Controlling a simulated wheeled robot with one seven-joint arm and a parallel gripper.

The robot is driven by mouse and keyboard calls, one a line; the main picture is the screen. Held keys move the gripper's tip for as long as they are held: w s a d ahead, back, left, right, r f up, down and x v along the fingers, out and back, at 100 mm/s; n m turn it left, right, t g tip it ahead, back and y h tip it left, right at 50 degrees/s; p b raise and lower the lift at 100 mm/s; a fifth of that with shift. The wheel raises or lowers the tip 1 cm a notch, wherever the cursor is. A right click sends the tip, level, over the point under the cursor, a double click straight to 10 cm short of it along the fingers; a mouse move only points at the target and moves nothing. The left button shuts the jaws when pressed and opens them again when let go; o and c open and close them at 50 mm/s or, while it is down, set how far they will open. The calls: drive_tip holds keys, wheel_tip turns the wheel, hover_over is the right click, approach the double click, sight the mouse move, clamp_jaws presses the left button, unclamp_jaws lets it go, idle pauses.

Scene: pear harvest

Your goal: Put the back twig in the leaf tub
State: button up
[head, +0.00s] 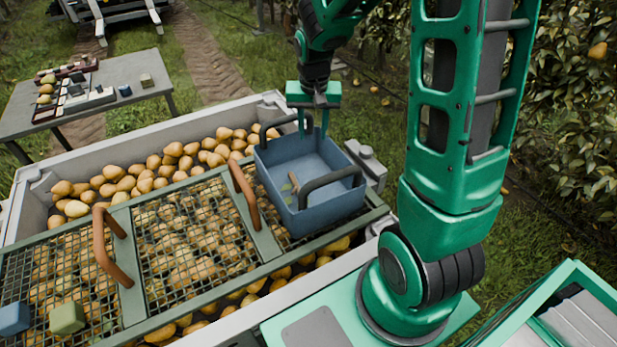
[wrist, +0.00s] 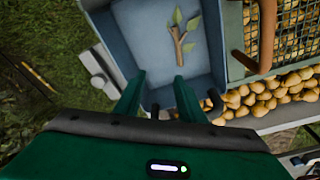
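The blue leaf tub (head: 330,205), with dark handles, stands at the right end of the pear bin; in the wrist view its wall (wrist: 100,40) also shows. A brown twig (head: 294,182) with green leaves lies on the tub floor, and it also shows in the wrist view (wrist: 180,45). I cannot tell whether this is the back twig; I make out no other twig. My gripper (head: 313,130) points down at the tub's far side, near the far handle. In the wrist view my gripper (wrist: 158,90) has its fingers apart with nothing between them.
The pear bin (head: 110,168) has a mesh lid with brown handles (head: 107,248) standing up. A blue block (head: 14,318) and a green block (head: 67,318) sit on the mesh at lower left. A grey table (head: 125,80) with small items stands at the back left.

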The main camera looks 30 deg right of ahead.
wheel_tip(320, 180, up, 10)
drive_tip(key=s, duration=0.1)
drive_tip(key=shift+a+r, duration=0.2)
drive_tip(key=shift+a, duration=0.2)
drive_tip(key=shift+s, duration=0.1)
drive_tip(key=s+d, duration=0.3)
drive_tip(key=s, duration=1.1)
drive_tip(key=s+d+g+y, duration=0.1)
drive_tip(key=s+d, duration=0.1)
drive_tip(key=s, duration=1.1)
drive_tip(key=shift+s+d+f, duration=0.35)
drive_tip(key=shift+d, duration=0.05)
drive_tip(key=shift+w+f+g, duration=0.25)
drive_tip(key=shift+w+g, duration=0.05)
drive_tip(key=shift+w, duration=0.35)
